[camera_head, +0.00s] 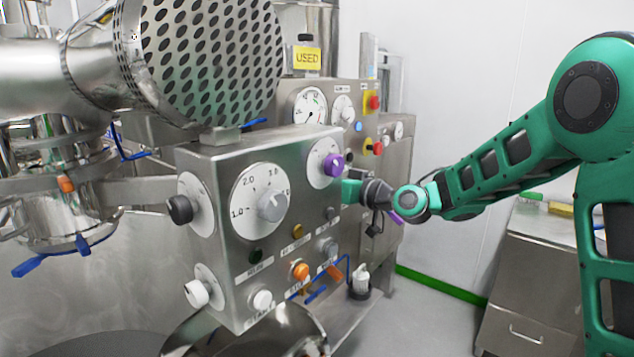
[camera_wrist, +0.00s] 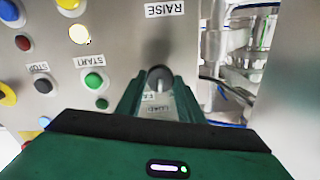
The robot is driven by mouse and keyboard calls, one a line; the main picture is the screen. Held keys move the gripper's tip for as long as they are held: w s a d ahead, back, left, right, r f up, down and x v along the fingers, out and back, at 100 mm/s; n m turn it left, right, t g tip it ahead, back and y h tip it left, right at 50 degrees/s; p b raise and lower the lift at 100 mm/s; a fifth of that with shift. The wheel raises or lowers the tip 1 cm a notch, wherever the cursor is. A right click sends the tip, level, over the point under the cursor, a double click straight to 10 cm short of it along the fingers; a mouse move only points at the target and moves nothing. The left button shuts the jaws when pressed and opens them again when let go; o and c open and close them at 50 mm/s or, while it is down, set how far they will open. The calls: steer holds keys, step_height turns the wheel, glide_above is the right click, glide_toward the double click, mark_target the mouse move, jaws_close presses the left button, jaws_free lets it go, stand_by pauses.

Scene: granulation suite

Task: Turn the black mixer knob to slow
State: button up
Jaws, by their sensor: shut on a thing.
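A black knob (camera_head: 181,209) sits on a white dial on the left face of the steel control box, well away from my gripper. My gripper (camera_head: 351,192) is at the right end of the box, its fingers partly hidden there. In the wrist view my gripper (camera_wrist: 158,98) is shut on a dark round knob (camera_wrist: 160,76) with a pale pointer, between RAISE and partly covered labels. I cannot tell whether this is the mixer knob, and I see no slow mark.
The control box (camera_head: 215,165) also carries a grey knob (camera_head: 271,205), a purple knob (camera_head: 333,165) and several buttons. A red button (camera_head: 374,102) is on the panel behind. In the wrist view a green button (camera_wrist: 93,81) is left of my fingers. Floor is free at right.

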steer(key=shift+n, duration=4.9)
steer(key=o, duration=1.1)
steer(key=shift+f, duration=0.1)
steer(key=shift+c, duration=0.2)
steer(key=v, duration=1)
steer(key=shift+d, duration=0.25)
steer(key=shift+s, duration=0.2)
